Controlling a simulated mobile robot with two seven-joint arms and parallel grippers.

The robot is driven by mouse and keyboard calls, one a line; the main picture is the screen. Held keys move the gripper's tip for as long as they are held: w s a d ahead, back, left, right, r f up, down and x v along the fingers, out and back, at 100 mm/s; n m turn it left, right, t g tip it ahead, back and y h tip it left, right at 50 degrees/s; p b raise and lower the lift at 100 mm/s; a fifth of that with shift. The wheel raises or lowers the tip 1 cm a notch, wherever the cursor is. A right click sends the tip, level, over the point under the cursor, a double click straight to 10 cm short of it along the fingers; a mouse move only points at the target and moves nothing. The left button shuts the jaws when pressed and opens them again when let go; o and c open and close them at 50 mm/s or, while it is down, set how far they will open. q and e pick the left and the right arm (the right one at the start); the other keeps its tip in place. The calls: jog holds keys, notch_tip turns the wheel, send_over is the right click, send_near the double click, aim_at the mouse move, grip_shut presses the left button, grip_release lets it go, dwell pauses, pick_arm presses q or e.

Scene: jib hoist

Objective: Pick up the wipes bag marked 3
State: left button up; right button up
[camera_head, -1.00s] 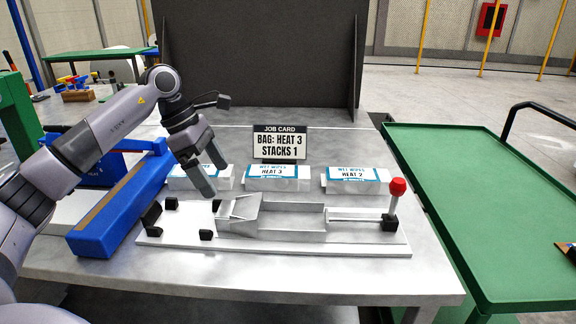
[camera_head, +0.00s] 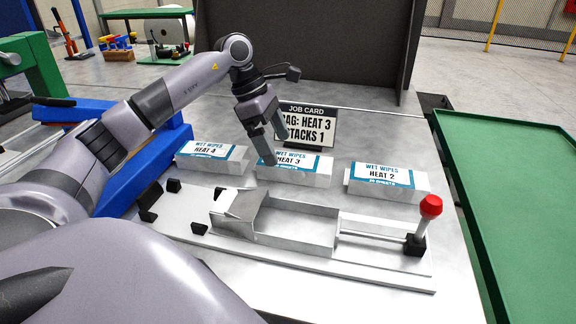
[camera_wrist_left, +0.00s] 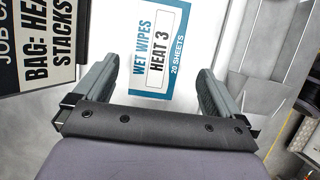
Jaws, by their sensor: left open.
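The wipes bag marked HEAT 3 (camera_head: 300,168) is a white packet with a blue-edged label, lying on the bench between two like bags. My left gripper (camera_head: 273,142) is over its left end, in front of the job card, fingers pointing down. In the left wrist view the HEAT 3 bag (camera_wrist_left: 160,52) lies ahead, between the lines of the two open fingers (camera_wrist_left: 150,95). The gripper is open and nothing is between the fingers. In the head view the gripper hides a little of the bag's left end. My right gripper is not in view.
Bags marked HEAT 4 (camera_head: 210,157) and HEAT 2 (camera_head: 388,183) lie on either side. The job card (camera_head: 318,128) stands behind. A metal tray fixture (camera_head: 295,232) with a red-knobbed lever (camera_head: 430,207) is in front. A green table (camera_head: 520,200) is at the right.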

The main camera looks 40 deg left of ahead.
aim_at(286, 159)
pick_arm(q)
jog(key=x, duration=0.4)
jog(key=shift+w+f, duration=0.2)
jog(key=shift+w, duration=0.15)
jog(key=c, duration=1.1)
jog(key=shift+r, duration=0.1)
